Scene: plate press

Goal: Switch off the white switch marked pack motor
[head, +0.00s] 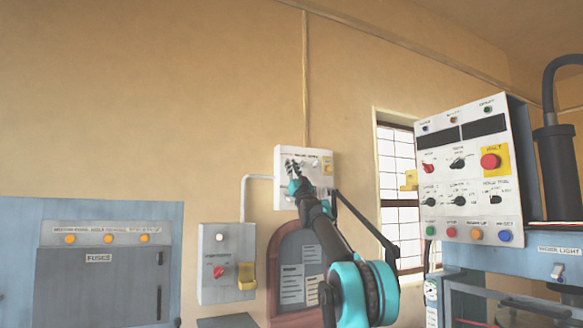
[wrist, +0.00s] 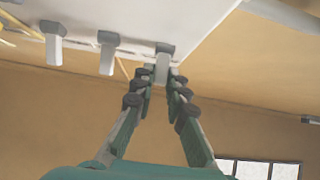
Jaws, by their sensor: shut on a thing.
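A white switch box (head: 318,182) is on the back wall in the head view, with small labels too blurred to read. In the wrist view its underside carries white switch levers: one at the left (wrist: 54,46), one in the middle (wrist: 106,56) and one at the right (wrist: 162,70). My gripper (wrist: 161,78) is closed around the right lever, a fingertip on each side. In the head view my gripper (head: 294,172) is in front of the left part of the box and hides some of it. I cannot read which lever is marked pack motor.
A grey box (head: 212,245) with a red knob and yellow part is below left. A blue fuse cabinet (head: 105,215) stands at far left. A control panel (head: 470,140) with a red halt button is at right. A window (head: 400,180) is beside it.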

